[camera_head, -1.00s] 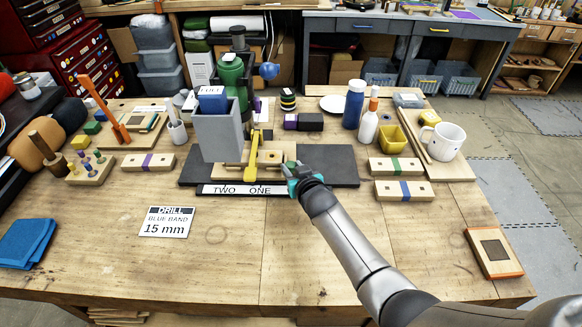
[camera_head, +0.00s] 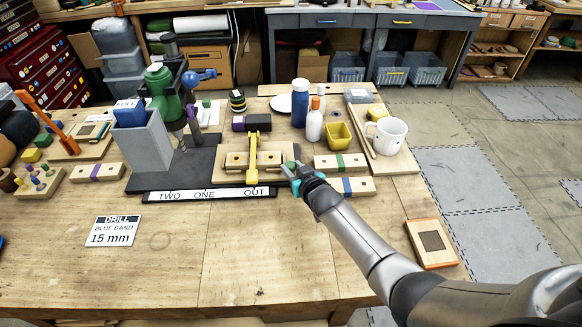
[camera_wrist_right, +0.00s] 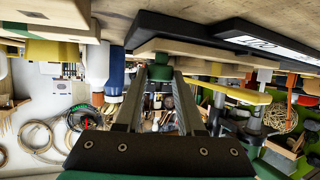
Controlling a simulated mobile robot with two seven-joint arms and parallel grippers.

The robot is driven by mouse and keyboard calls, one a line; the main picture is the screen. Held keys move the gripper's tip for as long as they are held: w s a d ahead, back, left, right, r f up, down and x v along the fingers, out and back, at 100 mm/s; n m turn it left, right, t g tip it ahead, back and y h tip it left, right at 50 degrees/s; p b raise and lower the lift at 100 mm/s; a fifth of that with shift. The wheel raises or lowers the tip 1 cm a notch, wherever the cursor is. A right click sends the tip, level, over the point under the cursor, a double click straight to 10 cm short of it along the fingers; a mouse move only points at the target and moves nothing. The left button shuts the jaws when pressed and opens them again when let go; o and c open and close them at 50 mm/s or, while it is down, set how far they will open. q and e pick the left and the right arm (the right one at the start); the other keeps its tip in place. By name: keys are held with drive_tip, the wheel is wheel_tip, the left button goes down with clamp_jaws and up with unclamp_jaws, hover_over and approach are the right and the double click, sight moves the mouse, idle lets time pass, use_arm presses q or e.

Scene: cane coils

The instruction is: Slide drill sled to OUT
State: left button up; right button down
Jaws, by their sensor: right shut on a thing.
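The drill sled (camera_head: 228,175) is a wooden plate with blocks and a yellow clamp bar (camera_head: 253,165). In the head view it sits at the right end of the dark base (camera_head: 150,180), clear of the green drill press (camera_head: 165,90). The white label strip (camera_head: 228,194) reads TWO, ONE, OUT, and the sled lies behind OUT. My right gripper (camera_head: 292,172) is at the sled's right end. In the wrist view its fingers (camera_wrist_right: 158,85) are shut on a green knob (camera_wrist_right: 160,73). My left gripper is not in view.
A grey bin (camera_head: 143,150) stands in front of the press. Wooden blocks with a green band (camera_head: 340,162) and a blue band (camera_head: 350,186) lie right of my gripper. A yellow cup (camera_head: 339,136) and white mug (camera_head: 387,136) stand behind.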

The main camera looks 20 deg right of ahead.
drive_tip(key=shift+d, duration=0.25)
drive_tip(key=c, duration=0.6)
unclamp_jaws()
drive_tip(key=shift+s+d, duration=0.1)
drive_tip(key=shift+o, duration=0.4)
drive_tip(key=shift+s, duration=0.1)
drive_tip(key=shift+s+r, duration=0.15)
drive_tip(key=shift+s, duration=0.15)
drive_tip(key=p+v, duration=0.3)
drive_tip(key=v, duration=1.1)
drive_tip(key=shift+s, duration=0.2)
